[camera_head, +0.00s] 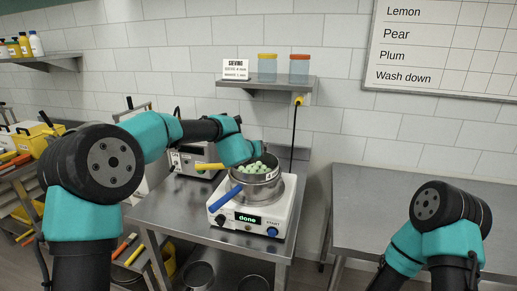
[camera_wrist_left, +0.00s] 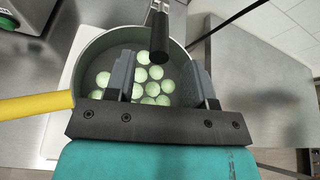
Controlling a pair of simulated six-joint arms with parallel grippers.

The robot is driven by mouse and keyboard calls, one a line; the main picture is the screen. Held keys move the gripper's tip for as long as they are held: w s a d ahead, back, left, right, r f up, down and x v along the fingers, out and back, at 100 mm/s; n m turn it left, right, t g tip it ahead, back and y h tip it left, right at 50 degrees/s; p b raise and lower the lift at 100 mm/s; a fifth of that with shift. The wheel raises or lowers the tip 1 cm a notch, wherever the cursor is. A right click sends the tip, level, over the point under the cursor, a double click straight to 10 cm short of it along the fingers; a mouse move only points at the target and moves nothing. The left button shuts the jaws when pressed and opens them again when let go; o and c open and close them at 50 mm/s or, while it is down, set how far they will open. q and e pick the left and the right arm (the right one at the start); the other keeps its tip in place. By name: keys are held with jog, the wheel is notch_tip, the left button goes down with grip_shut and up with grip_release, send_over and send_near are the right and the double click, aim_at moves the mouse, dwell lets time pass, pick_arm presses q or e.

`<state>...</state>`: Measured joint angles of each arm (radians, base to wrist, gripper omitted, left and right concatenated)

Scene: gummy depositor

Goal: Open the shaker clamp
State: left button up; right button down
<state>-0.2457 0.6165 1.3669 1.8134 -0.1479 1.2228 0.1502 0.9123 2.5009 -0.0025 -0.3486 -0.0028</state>
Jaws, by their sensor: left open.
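The white shaker (camera_head: 250,215) stands on the steel table with a green "done" on its display. On it sits a round metal sieve (camera_head: 262,186) holding several pale green balls (camera_wrist_left: 150,72), with a yellow handle (camera_wrist_left: 35,105) at its left. The clamp (camera_wrist_left: 160,35), a black grip on a metal lever, shows at the sieve's rim at the top of the left wrist view. My left gripper (camera_wrist_left: 161,78) is open over the sieve, fingers apart with balls visible between them. The clamp grip lies beyond the fingertips, not between them. My right gripper is out of view.
A blue handle (camera_head: 224,199) sticks out at the front left below the sieve. A grey instrument (camera_head: 196,157) stands behind left. A wall shelf (camera_head: 265,82) with two jars is above. The right table (camera_head: 420,185) is bare.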

pick_arm(q)
jog(key=shift+x, duration=3.45)
grip_shut()
